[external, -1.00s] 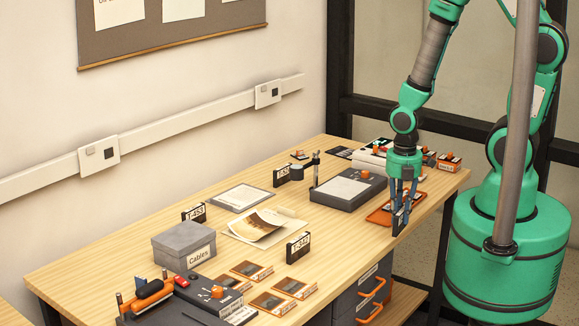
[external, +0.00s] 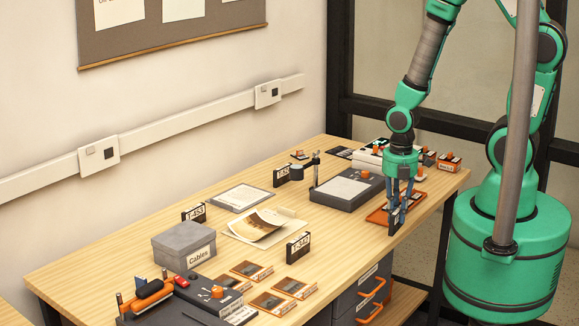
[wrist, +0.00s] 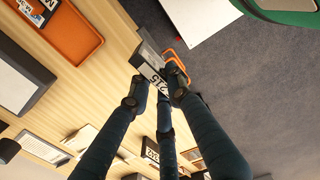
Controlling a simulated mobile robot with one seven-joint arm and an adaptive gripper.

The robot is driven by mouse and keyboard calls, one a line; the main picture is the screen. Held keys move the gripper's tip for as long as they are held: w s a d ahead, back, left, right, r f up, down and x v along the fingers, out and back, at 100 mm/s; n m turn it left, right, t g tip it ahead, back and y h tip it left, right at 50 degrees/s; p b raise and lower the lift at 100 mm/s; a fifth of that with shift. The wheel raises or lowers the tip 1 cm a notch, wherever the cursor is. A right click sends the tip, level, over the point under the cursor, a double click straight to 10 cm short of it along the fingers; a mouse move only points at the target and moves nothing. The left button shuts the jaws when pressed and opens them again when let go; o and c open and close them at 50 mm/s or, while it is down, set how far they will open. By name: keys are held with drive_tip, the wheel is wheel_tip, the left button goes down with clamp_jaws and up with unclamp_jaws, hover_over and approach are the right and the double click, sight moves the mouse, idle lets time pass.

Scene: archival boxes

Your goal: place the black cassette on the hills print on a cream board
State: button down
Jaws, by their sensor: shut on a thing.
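My gripper (external: 397,207) is shut on a black cassette (external: 394,221) with a white label, at the table's front edge, beside the orange tray. In the wrist view, my gripper (wrist: 158,88) has its fingers around the upright held cassette (wrist: 147,56); part of the label is hidden. I cannot tell how high it is off the table. The hills print on a cream board (external: 262,222), a brown landscape with a curled edge, lies mid-table, left of my gripper. Other black cassettes stand upright: one right of the print (external: 298,248), one left (external: 193,213), one farther back (external: 281,177).
The orange tray (external: 377,218) is close by my gripper. A grey Cables box (external: 183,245) and several orange-edged slides (external: 270,303) are toward the near left. Bare wood (external: 340,235) lies right of the print.

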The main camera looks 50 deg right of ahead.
drive_tip(key=w+a, duration=0.5)
drive_tip(key=w, duration=0.5)
drive_tip(key=w+a+m+p, duration=0.1)
drive_tip(key=w+a, duration=0.3)
drive_tip(key=w, duration=0.7)
drive_tip(key=shift+a+r+p, duration=0.25)
drive_tip(key=shift+a+p, duration=0.05)
drive_tip(key=shift+a, duration=0.05)
drive_tip(key=shift+w, duration=0.15)
drive_tip(key=b, duration=0.2)
hover_over(264, 227)
drive_tip(key=shift+w+f, duration=0.1)
drive_tip(key=shift+f, duration=0.65)
drive_tip(key=shift+f, duration=1.75)
drive_tip(key=shift+f, duration=0.1)
